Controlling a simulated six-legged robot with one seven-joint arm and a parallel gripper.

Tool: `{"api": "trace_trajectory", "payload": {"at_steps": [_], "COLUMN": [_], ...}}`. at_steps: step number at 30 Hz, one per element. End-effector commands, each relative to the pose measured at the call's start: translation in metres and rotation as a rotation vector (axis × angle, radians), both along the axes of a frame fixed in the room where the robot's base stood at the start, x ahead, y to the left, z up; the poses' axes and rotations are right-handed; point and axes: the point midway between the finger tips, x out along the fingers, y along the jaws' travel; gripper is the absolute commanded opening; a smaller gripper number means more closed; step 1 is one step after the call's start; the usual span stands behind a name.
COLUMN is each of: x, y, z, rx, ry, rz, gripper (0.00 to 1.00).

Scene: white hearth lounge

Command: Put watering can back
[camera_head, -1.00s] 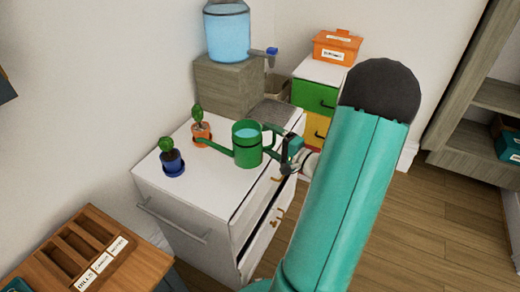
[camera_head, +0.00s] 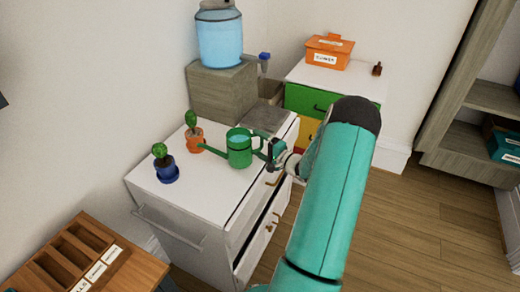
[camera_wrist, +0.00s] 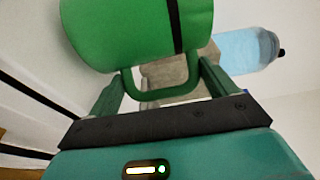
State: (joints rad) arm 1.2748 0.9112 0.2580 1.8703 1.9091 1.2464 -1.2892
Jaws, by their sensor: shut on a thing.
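The green watering can (camera_head: 239,150) is upright at the white cabinet's top, its spout pointing left toward the orange pot. I cannot tell whether its base touches the top or hangs just above it. My gripper (camera_head: 271,156) is at the can's right side, shut on its handle. In the wrist view the can's green body (camera_wrist: 140,32) fills the upper left, and the looped handle (camera_wrist: 165,95) lies between the fingers of my gripper (camera_wrist: 163,82).
The white cabinet (camera_head: 165,212) has drawers partly open on its right side. A plant in an orange pot (camera_head: 194,143) and one in a blue pot (camera_head: 167,173) stand left of the can. A water dispenser (camera_head: 220,40) sits on a wooden block (camera_head: 222,92) behind. Floor is clear at right.

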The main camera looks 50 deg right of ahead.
Motion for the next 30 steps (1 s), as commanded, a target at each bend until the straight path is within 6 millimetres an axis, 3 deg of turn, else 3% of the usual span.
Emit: {"api": "trace_trajectory", "payload": {"at_steps": [4,16,17,18,30], "x": [0.0,0.0,-0.001,-0.001,-0.001], "y": [0.0,0.0,0.0,0.0,0.0], "z": [-0.017,-0.021,-0.023,-0.022,-0.021], "rx": [0.001,0.0,0.0,0.0,0.0], "ry": [-0.003,-0.004,0.0,0.0,0.001], "rz": [-0.001,0.0,0.0,-0.001,-0.001], "gripper": [0.2,0.2,0.9,0.98,1.0]}}
